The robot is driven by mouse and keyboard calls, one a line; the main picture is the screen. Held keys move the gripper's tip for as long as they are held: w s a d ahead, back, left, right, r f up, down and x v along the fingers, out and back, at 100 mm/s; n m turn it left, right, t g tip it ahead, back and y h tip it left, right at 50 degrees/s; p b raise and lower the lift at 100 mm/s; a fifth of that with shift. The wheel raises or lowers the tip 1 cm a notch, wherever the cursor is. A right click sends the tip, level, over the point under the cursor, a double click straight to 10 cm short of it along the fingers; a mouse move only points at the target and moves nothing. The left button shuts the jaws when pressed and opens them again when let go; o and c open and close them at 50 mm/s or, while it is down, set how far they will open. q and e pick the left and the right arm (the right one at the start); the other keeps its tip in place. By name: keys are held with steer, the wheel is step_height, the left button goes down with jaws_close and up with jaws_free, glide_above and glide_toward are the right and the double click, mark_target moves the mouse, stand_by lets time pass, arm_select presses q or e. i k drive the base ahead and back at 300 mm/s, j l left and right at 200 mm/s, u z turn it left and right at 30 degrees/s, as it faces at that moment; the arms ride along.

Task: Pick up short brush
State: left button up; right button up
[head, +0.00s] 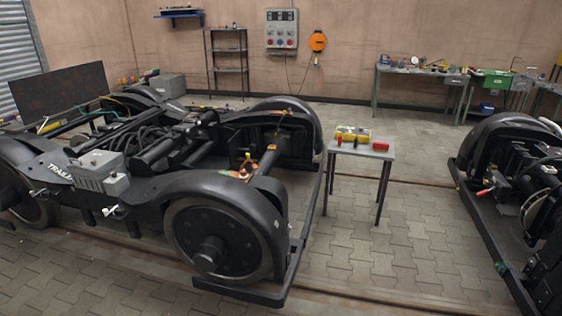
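I cannot make out a short brush for certain at this distance. A small grey table (372,154) stands on the paving between the two bogies. On it are a yellow container (362,138) with small items in or by it, a red box (380,146) at the right, and a small red item (339,140) at the left. Those small items are too small to identify. Neither of my grippers is in view.
A large black bogie (185,190) fills the left, and another bogie (515,165) stands at the right edge. Paved floor (400,245) between them is clear in front of the table. A workbench (420,71) and a shelf rack (229,70) stand at the back.

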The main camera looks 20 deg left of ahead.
mark_target(382, 146)
steer(key=i+z, duration=0.1)
steer(key=i, duration=1.1)
